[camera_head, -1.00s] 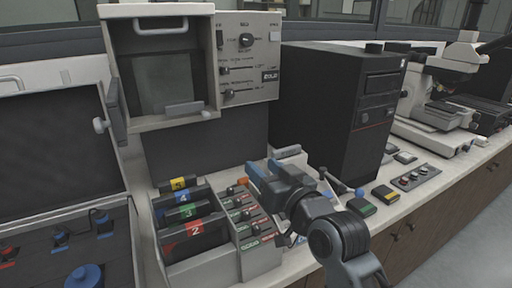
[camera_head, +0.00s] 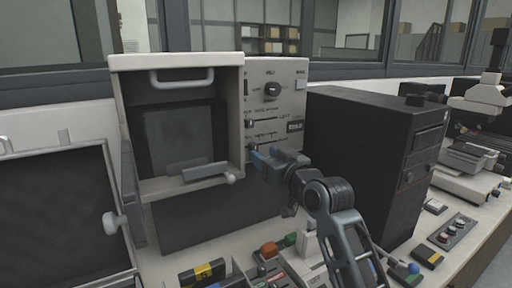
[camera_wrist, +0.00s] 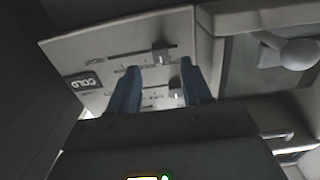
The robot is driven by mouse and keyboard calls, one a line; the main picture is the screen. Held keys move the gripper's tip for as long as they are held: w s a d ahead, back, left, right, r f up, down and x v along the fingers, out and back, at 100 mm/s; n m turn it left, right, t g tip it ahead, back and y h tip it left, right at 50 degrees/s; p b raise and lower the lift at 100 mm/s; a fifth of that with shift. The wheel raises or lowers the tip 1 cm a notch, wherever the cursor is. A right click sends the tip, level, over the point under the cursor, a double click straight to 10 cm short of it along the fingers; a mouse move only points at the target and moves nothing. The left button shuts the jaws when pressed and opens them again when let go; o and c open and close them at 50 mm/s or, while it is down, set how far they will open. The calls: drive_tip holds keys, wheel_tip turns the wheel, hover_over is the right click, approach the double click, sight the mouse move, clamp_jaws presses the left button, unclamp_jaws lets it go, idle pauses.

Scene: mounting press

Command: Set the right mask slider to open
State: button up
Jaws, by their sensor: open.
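The press's control panel (camera_head: 277,95) shows at the upper middle of the head view. The right mask slider has a small knob (camera_wrist: 162,55) near one end of its slot in the wrist view, the end away from the RIGHT label. In the head view that is the slot's left end. The left mask slider (camera_wrist: 177,97) shows nearer the gripper in the wrist view. My gripper (camera_head: 267,155) is open in front of the lower panel, its blue fingertips (camera_wrist: 160,65) either side of the right knob's line. I cannot tell whether they touch it.
An open box-like chamber (camera_head: 118,90) with a handle stands left of the panel. A black computer case (camera_head: 365,150) stands close on the right. Coloured switches (camera_head: 270,250) and a yellow-labelled block (camera_head: 204,272) lie below.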

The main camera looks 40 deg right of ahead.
sight(256, 149)
drive_tip(key=shift+p+x, duration=0.4)
drive_tip(key=shift+x, duration=1.9)
clamp_jaws()
